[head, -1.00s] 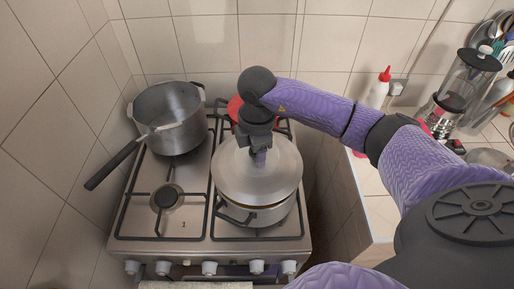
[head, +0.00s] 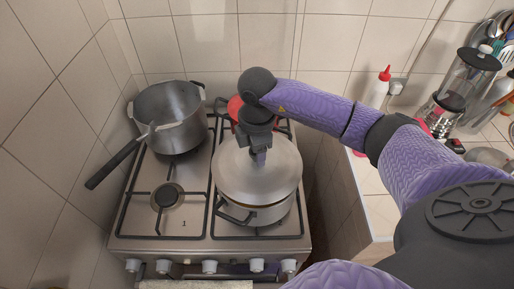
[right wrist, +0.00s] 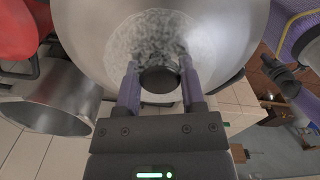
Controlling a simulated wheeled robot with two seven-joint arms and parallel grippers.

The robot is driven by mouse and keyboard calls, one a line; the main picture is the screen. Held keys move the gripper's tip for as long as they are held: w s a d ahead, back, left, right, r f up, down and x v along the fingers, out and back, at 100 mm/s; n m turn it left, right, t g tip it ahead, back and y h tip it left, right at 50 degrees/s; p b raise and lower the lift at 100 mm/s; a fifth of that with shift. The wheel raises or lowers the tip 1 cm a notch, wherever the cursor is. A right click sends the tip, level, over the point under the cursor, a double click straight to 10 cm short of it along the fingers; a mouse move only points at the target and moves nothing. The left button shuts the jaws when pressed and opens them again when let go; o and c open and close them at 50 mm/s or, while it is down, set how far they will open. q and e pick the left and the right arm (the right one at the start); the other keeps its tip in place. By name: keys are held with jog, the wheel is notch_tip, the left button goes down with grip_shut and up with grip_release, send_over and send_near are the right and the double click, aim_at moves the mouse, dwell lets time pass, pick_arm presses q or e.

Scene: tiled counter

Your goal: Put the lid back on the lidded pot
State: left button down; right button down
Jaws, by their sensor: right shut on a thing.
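The metal lid (head: 276,178) is over the pot (head: 262,214) on the front right burner of the stove. Its rim lies at or just above the pot's top; whether it is fully seated I cannot tell. My right gripper (head: 259,158) comes down from above and is shut on the lid's dark knob. In the right wrist view the two fingers of the right gripper (right wrist: 160,80) stand either side of the knob (right wrist: 159,79), with the lid (right wrist: 225,25) behind. The far side of the pot is hidden. My left gripper is not in view.
A grey saucepan (head: 172,117) with a long dark handle stands at the back left of the stove (head: 190,224). A red pot (head: 235,106) is behind my gripper. A white bottle (head: 378,90) with a red cap and jars stand on the right counter. The front left burner is empty.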

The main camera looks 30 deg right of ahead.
dwell(0.7)
jog(key=shift+f, duration=0.1)
grip_release()
dwell(0.3)
notch_tip(320, 180, up, 7)
jog(key=p, duration=0.7)
grip_shut()
dwell(0.4)
dwell(0.9)
